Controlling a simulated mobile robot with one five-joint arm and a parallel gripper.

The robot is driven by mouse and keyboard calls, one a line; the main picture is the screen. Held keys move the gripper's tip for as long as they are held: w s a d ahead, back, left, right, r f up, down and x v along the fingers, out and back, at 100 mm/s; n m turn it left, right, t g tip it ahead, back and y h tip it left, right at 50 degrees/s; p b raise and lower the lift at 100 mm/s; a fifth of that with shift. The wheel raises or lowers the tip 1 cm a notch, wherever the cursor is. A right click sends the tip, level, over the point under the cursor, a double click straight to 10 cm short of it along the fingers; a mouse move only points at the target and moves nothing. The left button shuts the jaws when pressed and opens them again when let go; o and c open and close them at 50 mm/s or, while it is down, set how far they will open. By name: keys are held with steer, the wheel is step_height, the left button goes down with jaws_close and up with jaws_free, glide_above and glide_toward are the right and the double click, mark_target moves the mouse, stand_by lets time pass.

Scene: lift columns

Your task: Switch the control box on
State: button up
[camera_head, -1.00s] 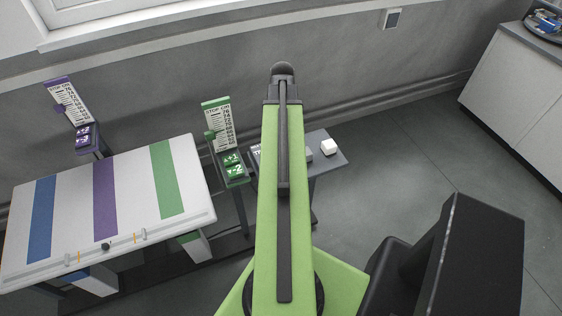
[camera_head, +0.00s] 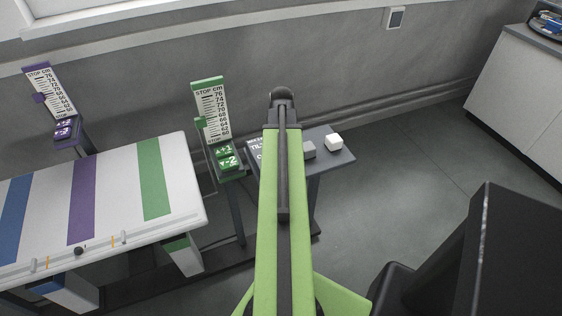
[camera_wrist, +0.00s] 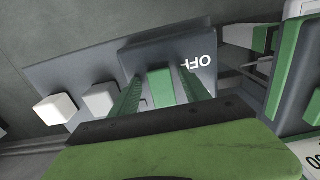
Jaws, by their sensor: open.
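The control box (camera_wrist: 130,57) is a dark grey housing in the wrist view, with the white word OFF (camera_wrist: 200,62) upside down on it. A green block-like part, seemingly its switch (camera_wrist: 161,88), stands in the middle of its face. My gripper (camera_wrist: 163,84) is open, its ridged dark green fingers on either side of this green part. I cannot tell whether they touch it. In the head view my arm hides most of the box; part of the grey panel with white lettering (camera_head: 255,155) shows left of the arm.
A white cube (camera_head: 333,142) and a grey block (camera_head: 308,151) sit right of my arm on the grey panel. A striped table (camera_head: 120,200) and purple post (camera_head: 50,92) are farther left.

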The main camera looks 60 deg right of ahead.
steer(key=shift+r, duration=0.1)
jaws_close()
steer(key=shift+w+d+g+y, duration=0.3)
steer(key=shift+g+y, duration=0.1)
steer(key=shift+g, duration=0.5)
steer(key=shift+r+g+y, duration=0.1)
steer(key=shift+g+y, duration=0.2)
steer(key=shift+y, duration=0.2)
steer(key=shift+a, duration=0.1)
jaws_free()
